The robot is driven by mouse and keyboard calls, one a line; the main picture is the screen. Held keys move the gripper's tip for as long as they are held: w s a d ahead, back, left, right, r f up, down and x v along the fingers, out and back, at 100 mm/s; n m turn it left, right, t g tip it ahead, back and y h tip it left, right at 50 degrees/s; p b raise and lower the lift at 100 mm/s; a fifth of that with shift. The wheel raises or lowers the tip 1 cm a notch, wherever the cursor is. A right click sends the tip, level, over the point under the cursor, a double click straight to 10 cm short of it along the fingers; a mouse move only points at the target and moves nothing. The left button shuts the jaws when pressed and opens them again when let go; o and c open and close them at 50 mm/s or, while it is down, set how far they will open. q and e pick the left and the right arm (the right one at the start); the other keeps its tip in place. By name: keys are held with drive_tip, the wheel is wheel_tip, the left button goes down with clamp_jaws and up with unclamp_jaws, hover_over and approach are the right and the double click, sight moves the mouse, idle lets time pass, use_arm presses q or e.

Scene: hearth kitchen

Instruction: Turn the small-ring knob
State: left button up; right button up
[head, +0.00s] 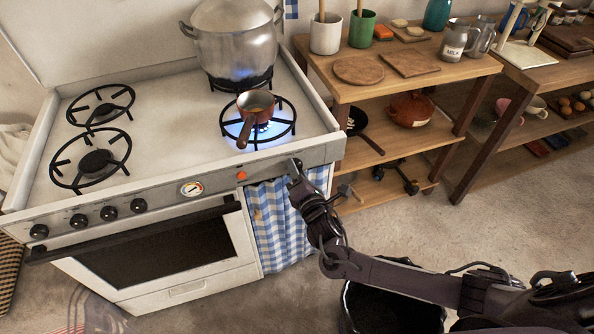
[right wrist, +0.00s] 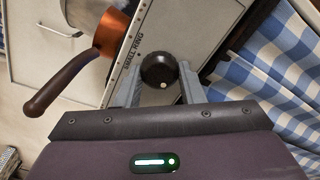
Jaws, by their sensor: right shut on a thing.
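The small-ring knob (right wrist: 157,70) is black and round, on the stove's front panel beside the printed label "SMALL RING" in the right wrist view. Its white mark faces toward my gripper's palm. My right gripper (right wrist: 158,80) is shut on it, one grey finger on each side. In the head view my right gripper (head: 296,170) reaches the right end of the stove front, and hides most of the knob. Above it, a blue flame burns at the front right burner (head: 284,127) under a small copper saucepan (head: 256,104). My left gripper is not in view.
The saucepan's dark handle (head: 245,132) points toward the front edge, near my right gripper. A large steel pot (head: 235,45) stands on the back right burner, also over blue flame. A checked curtain (head: 280,225) hangs below. Wooden shelves (head: 400,90) stand at right.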

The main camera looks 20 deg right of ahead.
drive_tip(key=m, duration=1.3)
drive_tip(key=m+p, duration=0.1)
drive_tip(key=m, duration=1.3)
drive_tip(key=shift+d+r+m, duration=0.15)
drive_tip(key=shift+r+m, duration=0.05)
drive_tip(key=shift+m, duration=0.1)
idle(0.4)
drive_tip(key=o, duration=1)
